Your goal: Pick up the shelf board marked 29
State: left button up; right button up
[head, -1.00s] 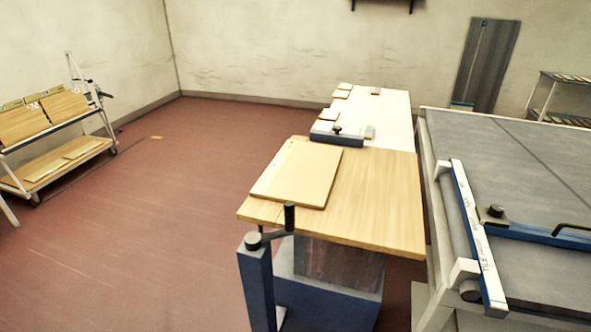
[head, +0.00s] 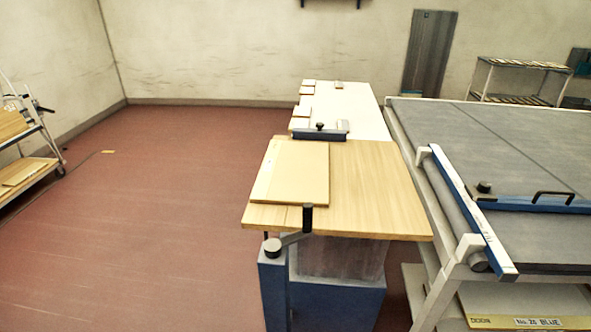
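No mark reading 29 is legible in the head view. A flat tan board (head: 298,172) lies on the wooden table top (head: 375,190), toward its left side. Wooden boards (head: 10,124) stand on the cart at the left edge, partly cut off by the frame, and another board (head: 22,172) lies on its lower shelf. I cannot tell which board is the marked one. Neither of my grippers is in view.
A white bench (head: 350,112) extends behind.

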aim_at(293, 174)
jog(key=j+z, duration=0.25)
jog(key=j, duration=0.35)
jog(key=j+z, duration=0.2)
jog(key=j, duration=0.35)
jog(key=k+j+z, duration=0.25)
jog(key=j, duration=0.3)
jog(key=j+z, duration=0.4)
jog(key=j, duration=0.5)
jog(key=i+j+z, duration=0.2)
jog(key=j, duration=0.2)
jog(key=j+z, duration=0.25)
jog(key=j, duration=0.2)
jog(key=i+j+z, duration=0.1)
jog(key=j, duration=0.3)
jog(key=i+j+z, duration=0.1)
jog(key=j, duration=0.25)
jog(key=i+j, duration=0.25)
jog(key=i, duration=0.25)
